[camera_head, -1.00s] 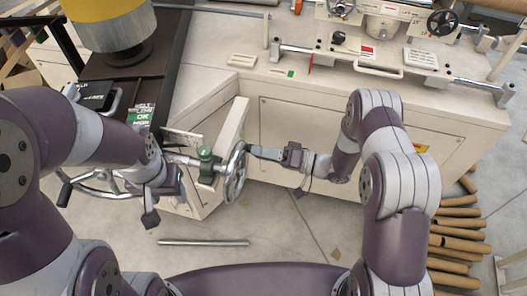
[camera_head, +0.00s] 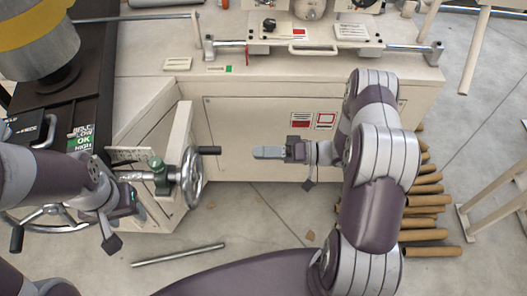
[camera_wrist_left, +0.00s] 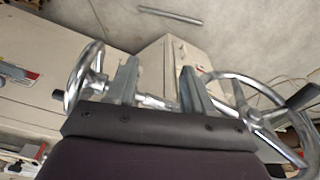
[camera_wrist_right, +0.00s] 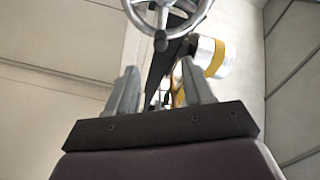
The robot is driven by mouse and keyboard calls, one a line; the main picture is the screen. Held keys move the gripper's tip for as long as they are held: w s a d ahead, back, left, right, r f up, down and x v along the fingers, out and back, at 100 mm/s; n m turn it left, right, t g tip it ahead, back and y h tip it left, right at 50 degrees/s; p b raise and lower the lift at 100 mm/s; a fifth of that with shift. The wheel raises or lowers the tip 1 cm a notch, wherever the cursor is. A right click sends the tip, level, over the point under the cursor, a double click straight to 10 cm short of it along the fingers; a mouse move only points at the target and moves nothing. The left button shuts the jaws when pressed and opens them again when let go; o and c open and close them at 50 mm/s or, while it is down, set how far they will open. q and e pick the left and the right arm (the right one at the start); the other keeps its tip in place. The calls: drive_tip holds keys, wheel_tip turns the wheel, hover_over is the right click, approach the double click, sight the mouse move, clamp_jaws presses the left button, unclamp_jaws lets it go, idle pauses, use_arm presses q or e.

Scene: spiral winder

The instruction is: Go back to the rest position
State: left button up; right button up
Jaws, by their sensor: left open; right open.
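My right gripper (camera_head: 262,153) is open and empty in the head view, a short gap to the right of the black handle (camera_head: 210,150) of the small handwheel (camera_head: 194,177). In the right wrist view its two fingers (camera_wrist_right: 158,90) stand apart, with the handwheel (camera_wrist_right: 145,14) and its handle end (camera_wrist_right: 161,42) beyond them. My left gripper (camera_head: 128,192) is by the shaft side of that wheel, its fingers hard to make out there. In the left wrist view its fingers (camera_wrist_left: 157,82) are apart, with the metal shaft (camera_wrist_left: 156,103) showing between them.
A large handwheel (camera_head: 50,232) is at lower left, close to my left arm. A metal rod (camera_head: 178,255) lies on the floor. Cardboard tubes (camera_head: 425,236) lie at right beyond my right arm. The cream machine cabinet (camera_head: 245,110) is behind; floor in front is partly open.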

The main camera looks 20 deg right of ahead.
idle(0.4)
drive_tip(key=w+d+f+t+h+p, duration=0.1)
drive_tip(key=w+d+f+h, duration=0.3)
drive_tip(key=d+f+h, duration=0.45)
drive_tip(key=s+d+r+g+h+p, duration=0.2)
drive_tip(key=s+d+r+h, duration=0.15)
drive_tip(key=h, duration=0.35)
drive_tip(key=s+a+r+m+g+h+p, duration=0.1)
drive_tip(key=s+a+r+g+p, duration=0.15)
drive_tip(key=s+r, duration=0.55)
drive_tip(key=s+a+r+m+g+h+p, duration=0.1)
drive_tip(key=s+a+r+g+p, duration=0.3)
drive_tip(key=r, duration=0.6)
wheel_tip(320, 180, up, 7)
drive_tip(key=a+t+p, duration=0.1)
drive_tip(key=a+t, duration=0.1)
drive_tip(key=t, duration=0.1)
drive_tip(key=shift+s+a+r, duration=0.15)
drive_tip(key=shift+s+a, duration=0.1)
drive_tip(key=shift+s, duration=0.2)
